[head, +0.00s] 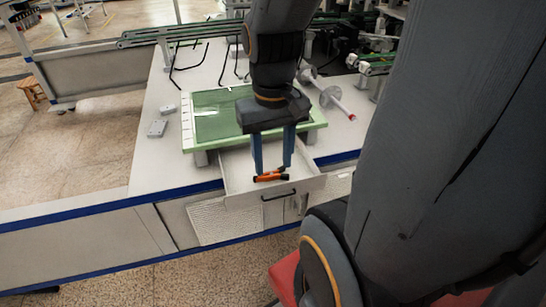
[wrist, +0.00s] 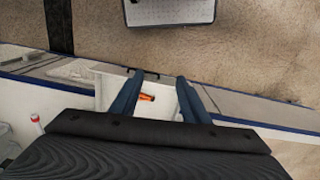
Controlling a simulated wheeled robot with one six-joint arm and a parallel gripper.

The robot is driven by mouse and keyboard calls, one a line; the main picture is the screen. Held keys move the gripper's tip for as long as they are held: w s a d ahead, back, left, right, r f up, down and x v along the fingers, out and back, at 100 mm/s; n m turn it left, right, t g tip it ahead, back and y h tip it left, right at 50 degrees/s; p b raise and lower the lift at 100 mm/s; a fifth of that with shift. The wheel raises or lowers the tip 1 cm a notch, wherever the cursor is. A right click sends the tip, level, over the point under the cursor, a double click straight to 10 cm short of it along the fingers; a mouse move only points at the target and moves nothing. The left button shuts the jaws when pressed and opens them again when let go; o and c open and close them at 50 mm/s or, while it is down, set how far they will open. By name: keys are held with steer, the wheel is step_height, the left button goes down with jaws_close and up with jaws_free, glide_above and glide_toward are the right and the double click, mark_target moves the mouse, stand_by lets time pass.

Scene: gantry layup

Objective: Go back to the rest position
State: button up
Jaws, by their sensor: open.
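My gripper (head: 272,167) is open, its two blue-grey fingers pointing down over the open white drawer (head: 238,178) of the bench. An orange and black tool (head: 271,177), perhaps a small torch, lies in the drawer near its front. In the wrist view the tool (wrist: 147,97) shows between the spread fingers (wrist: 160,78), nothing gripped. I cannot tell how high the fingertips are above it. My arm hides part of the bench behind the gripper.
A green-framed tray (head: 205,98) stands on the white bench top behind the drawer. Small white blocks (head: 157,128) lie to its left; a clear spool-like part (head: 331,97) lies to its right. The drawer's dark handle (head: 278,196) projects at the front.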

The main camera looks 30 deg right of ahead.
steer(key=a+r+n+p, duration=0.2)
steer(key=a+r+p, duration=0.2)
steer(key=a+p, duration=0.2)
steer(key=shift+s+a+r+p, duration=0.2)
steer(key=shift+a+p, duration=0.1)
steer(key=shift+p, duration=0.45)
stand_by(0.6)
